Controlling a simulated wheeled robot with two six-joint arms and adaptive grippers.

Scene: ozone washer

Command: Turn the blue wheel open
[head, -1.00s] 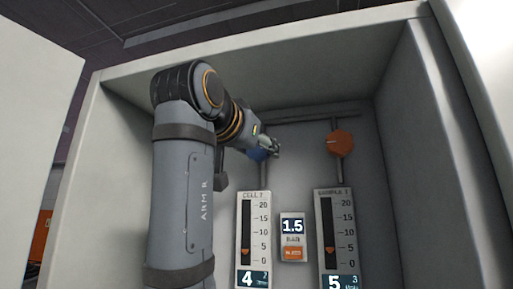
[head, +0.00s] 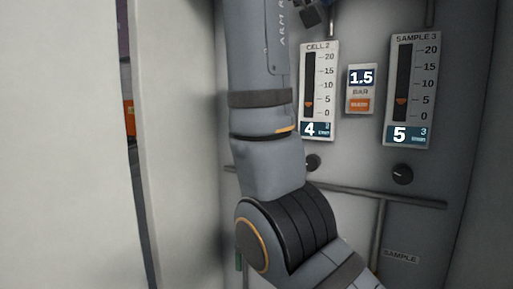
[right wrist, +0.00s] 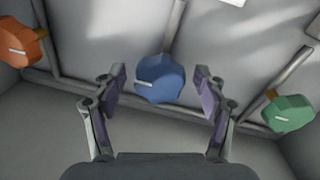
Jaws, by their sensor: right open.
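The blue wheel (right wrist: 160,79) shows in the right wrist view, a faceted knob with a pale mark on its lower left, on a pipe at the cabinet's back wall. My right gripper (right wrist: 160,92) is open, with one finger on each side of the blue wheel. Gaps show between both fingers and the wheel, and I see no contact. In the head view the wheel and my right gripper are out of the picture; only my right arm shows. My left gripper is not in view.
An orange wheel (right wrist: 22,44) and a green wheel (right wrist: 288,113) flank the blue one. In the head view stand the CELL 2 gauge (head: 319,90), the SAMPLE 3 gauge (head: 412,90), a 1.5 bar display (head: 361,88) and a black knob (head: 402,174). A pale door or wall panel (head: 65,150) fills the left.

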